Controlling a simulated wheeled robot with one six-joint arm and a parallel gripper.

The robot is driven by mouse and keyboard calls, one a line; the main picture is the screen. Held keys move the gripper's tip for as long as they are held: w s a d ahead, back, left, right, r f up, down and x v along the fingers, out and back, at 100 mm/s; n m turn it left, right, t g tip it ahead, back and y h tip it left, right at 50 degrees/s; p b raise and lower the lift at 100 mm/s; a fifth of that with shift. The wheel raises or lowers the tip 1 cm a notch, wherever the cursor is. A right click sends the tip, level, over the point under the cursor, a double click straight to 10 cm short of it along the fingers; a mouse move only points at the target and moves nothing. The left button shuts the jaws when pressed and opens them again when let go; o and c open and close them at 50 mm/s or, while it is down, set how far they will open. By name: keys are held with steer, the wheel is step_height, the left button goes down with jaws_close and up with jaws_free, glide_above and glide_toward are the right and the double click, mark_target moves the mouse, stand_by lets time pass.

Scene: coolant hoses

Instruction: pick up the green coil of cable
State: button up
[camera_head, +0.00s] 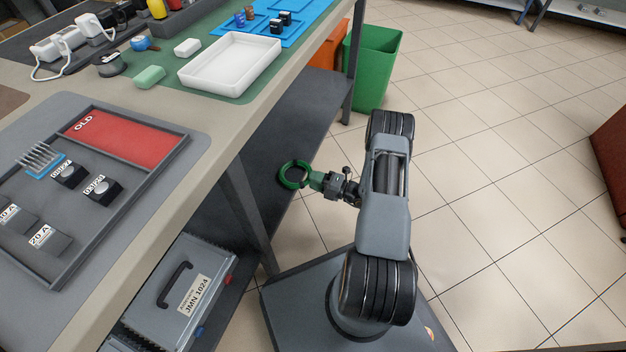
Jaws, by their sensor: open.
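The green coil of cable (282,173) is a small ring. It appears at the front edge of the dark lower shelf under the workbench, left of my arm. My gripper (313,180) points left toward the coil, with its tips at or very close to the coil's right side. The jaws are open. They are small in this view, and I cannot tell whether they touch the coil or stand around its rim.
The workbench (228,128) overhangs the dark lower shelf (262,140), and a bench leg (250,215) stands left of the coil. A grey case (180,305) sits lower left. A green bin (372,70) stands behind. The tiled floor (490,170) to the right is clear.

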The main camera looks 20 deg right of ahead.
steer(key=shift+w+a, duration=0.3)
jaws_close()
stand_by(0.7)
step_height(320, 180, up, 2)
steer(key=shift+r+p, duration=0.25)
steer(key=shift+p, duration=0.8)
steer(key=s+d+r+p, duration=0.4)
steer(key=s+d+r, duration=0.1)
steer(key=s+d, duration=0.5)
